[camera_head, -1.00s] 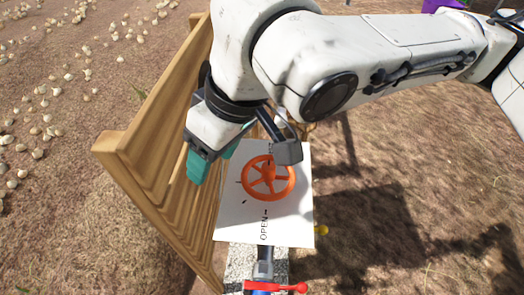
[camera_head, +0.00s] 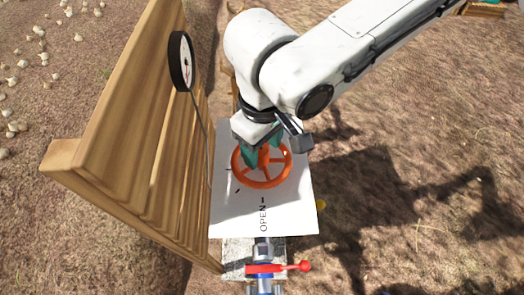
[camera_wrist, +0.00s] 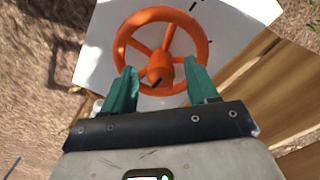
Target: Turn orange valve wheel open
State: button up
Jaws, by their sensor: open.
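The orange valve wheel (camera_head: 262,183) has spokes and lies over a white plate (camera_head: 285,215) marked "OPEN" in the head view. My gripper (camera_head: 261,160) is over the far part of the wheel and hides some of its rim and spokes. In the wrist view the wheel (camera_wrist: 160,22) is ahead of the fingers, and my gripper (camera_wrist: 160,75) is open. Its two green fingertips are on either side of the orange hub (camera_wrist: 160,70). I cannot tell whether the fingers touch the wheel.
A wooden slatted panel (camera_head: 110,120) stands close to the left of the plate, with a round gauge (camera_head: 182,62) on it. A red lever (camera_head: 285,267) on a pipe is below the plate. Bare ground on the right is clear.

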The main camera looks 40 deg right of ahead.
jog(key=shift+f, duration=1.1)
jog(key=shift+c, duration=0.4)
jog(key=c, duration=1)
